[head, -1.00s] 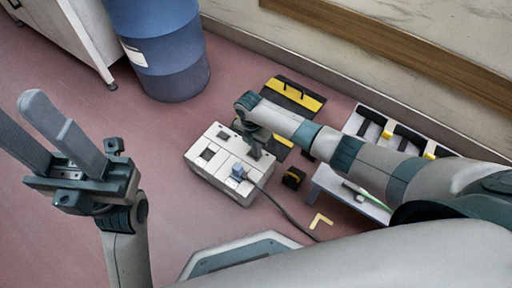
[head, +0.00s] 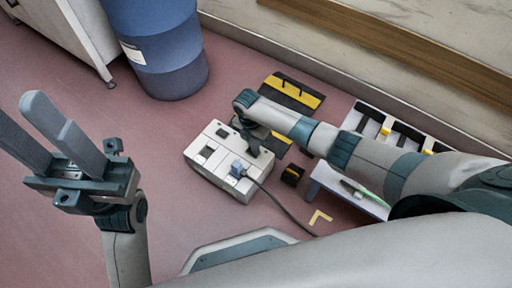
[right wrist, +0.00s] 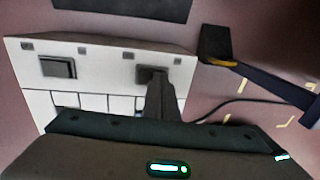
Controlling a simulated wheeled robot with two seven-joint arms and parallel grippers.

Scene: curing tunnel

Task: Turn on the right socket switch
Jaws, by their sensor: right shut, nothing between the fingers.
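A white socket box (head: 203,172) lies on the floor with a blue plug (head: 237,169) in its top. In the right wrist view the box (right wrist: 110,52) shows a left switch (right wrist: 57,67) and a right switch (right wrist: 150,70). My right gripper (head: 256,150) is shut and empty, over the box's right part. In the right wrist view its fingers (right wrist: 160,88) reach the right switch and partly cover it; contact and the switch's on or off state cannot be told. My left gripper (head: 18,108) is open and empty, well left of the box.
A dark cable (head: 285,210) runs from the plug toward the lower right. A small black and yellow block (head: 292,175) stands right of the box. A blue barrel (head: 160,55) stands behind. A white bench (head: 352,194) is at the right. The red floor to the left is clear.

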